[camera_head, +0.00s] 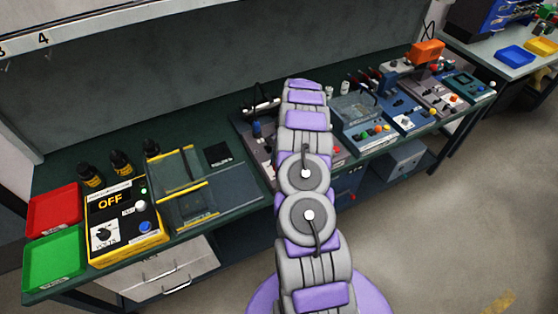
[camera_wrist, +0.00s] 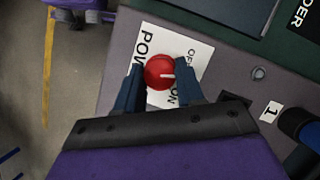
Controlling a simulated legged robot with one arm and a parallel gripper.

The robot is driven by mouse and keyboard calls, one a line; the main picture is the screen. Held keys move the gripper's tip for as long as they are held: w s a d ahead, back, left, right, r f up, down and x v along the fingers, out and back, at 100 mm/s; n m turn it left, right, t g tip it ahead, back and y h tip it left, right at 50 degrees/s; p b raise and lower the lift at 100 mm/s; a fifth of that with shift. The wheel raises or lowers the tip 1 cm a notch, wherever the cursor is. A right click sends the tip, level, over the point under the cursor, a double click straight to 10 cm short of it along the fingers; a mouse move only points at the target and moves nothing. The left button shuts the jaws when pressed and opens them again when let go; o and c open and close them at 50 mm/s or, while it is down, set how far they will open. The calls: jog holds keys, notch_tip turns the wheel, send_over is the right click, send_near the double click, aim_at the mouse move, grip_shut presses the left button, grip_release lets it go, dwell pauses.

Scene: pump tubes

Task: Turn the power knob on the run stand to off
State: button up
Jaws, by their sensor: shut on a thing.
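The red power knob (camera_wrist: 159,71) sits on a white label with POWER, OFF and ON lettering, on the grey panel of the run stand (camera_wrist: 225,75), in the wrist view. Its white pointer line points right in the picture, between the OFF and ON words. My gripper (camera_wrist: 163,80) is shut on the knob, with one dark blue finger on each side of it. In the head view my arm hides the gripper and the knob. Part of a grey stand (camera_head: 258,147) shows just left of the arm.
A yellow-edged box (camera_head: 122,222) with an OFF display stands at the left, beside a red tray (camera_head: 53,210) and a green tray (camera_head: 54,259). Several devices, including a blue-grey one (camera_head: 357,112), line the bench right of my arm. Open floor (camera_head: 450,220) lies in front.

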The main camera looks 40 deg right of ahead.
jog(key=n, duration=0.1)
jog(key=n+g, duration=0.1)
jog(key=n, duration=0.1)
jog(key=n+h, duration=0.1)
jog(key=n, duration=0.1)
jog(key=shift+w+r+g, duration=0.1)
jog(key=shift+w+g, duration=0.15)
jog(key=shift+g, duration=0.05)
jog(key=shift+n+p, duration=0.3)
jog(key=o, duration=1)
jog(key=shift+s, duration=0.1)
jog(key=shift+o, duration=0.2)
jog(key=p+v, duration=1)
jog(key=v, duration=0.7)
jog(key=shift+w, duration=0.25)
jog(key=shift+p, duration=1)
